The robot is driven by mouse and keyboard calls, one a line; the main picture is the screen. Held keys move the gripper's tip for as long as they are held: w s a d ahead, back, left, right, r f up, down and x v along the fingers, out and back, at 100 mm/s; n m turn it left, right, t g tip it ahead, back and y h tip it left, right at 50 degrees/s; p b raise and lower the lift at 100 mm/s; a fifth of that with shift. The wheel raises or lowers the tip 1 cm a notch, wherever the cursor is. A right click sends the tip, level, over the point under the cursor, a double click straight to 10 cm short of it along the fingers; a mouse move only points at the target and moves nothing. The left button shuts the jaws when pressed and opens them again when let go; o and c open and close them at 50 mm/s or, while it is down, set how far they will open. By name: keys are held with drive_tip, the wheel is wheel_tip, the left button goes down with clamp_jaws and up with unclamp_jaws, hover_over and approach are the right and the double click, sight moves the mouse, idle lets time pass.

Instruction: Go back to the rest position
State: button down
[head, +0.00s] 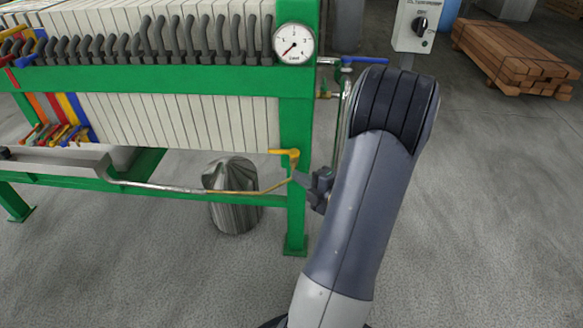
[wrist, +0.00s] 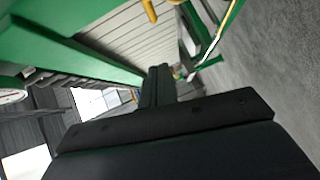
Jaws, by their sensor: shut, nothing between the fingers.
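My gripper (head: 303,179) is in front of the right green post of the filter press, its fingers pointing left. It is close to a yellow lever handle (head: 284,152) on that post; I cannot tell whether they touch. In the wrist view my gripper (wrist: 158,72) has its dark fingers together with nothing between them. The yellow handle (wrist: 150,10) shows at the top of that view, apart from the fingertips in the picture. My arm rises on the right of the head view and hides part of the background.
The green press frame (head: 200,80) with pale plates fills the left. A round gauge (head: 293,44) and a blue-handled valve (head: 362,60) sit near its right post. A metal bin (head: 234,215) stands below. A control box (head: 412,25) and timber (head: 515,55) are behind. Floor at right is clear.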

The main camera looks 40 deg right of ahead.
drive_tip(key=shift+s, duration=0.5)
